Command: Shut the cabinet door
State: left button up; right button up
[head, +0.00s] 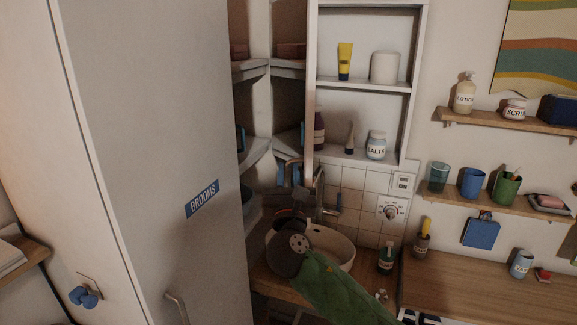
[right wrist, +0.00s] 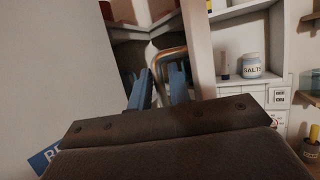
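The open-fronted white wall cabinet (head: 364,84) stands at the centre right of the head view. A pale upright panel (head: 312,80) at its left side, seen nearly edge-on, looks like its open door; the panel also shows in the right wrist view (right wrist: 198,50). A copper bar handle (right wrist: 172,53) curves out left of that panel. My right gripper (head: 289,173) is in front of the basin, at the panel's lower end. In the right wrist view its blue fingers (right wrist: 160,88) are apart, with the handle just beyond or between them; contact is unclear. My left gripper is out of view.
A tall grey door marked BROOMS (head: 150,130) fills the left. Corner shelves (head: 255,70) lie behind it. A basin (head: 338,248) and tap are below the cabinet. Jars and bottles stand on cabinet shelves and wall shelves (head: 510,120) at right.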

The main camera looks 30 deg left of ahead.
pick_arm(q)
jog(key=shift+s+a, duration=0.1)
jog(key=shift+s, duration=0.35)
pick_arm(e)
jog(key=shift+w+a+r, duration=0.1)
jog(key=shift+w+a, duration=0.1)
jog(key=shift+w, duration=0.1)
grip_shut()
